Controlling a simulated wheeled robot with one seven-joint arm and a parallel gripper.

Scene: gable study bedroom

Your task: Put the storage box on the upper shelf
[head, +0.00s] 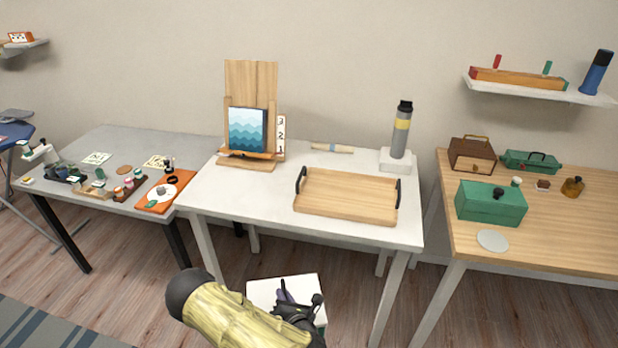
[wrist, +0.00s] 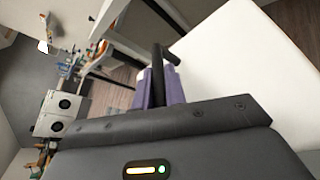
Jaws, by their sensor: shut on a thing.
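A box with a white top and a bit of green side (head: 265,288) hangs at my gripper (head: 290,294), low in front of the middle table; I take it to be the storage box. In the wrist view its white top (wrist: 240,70) fills the right side. There my gripper's purple fingers (wrist: 160,88) are shut on a black handle (wrist: 157,62) on that top. Most of the box's sides are hidden. A white wall shelf (head: 590,97) at the upper right holds a long wooden box and a blue bottle. Another wall shelf (head: 30,46) shows at the far left.
The middle white table (head: 240,200) bears an easel, a wooden tray (head: 345,196) and a grey cylinder on a white base (head: 397,150). The right wooden table (head: 560,240) bears a green box (head: 490,205) and small items. The left table (head: 110,150) is cluttered. Floor shows in front.

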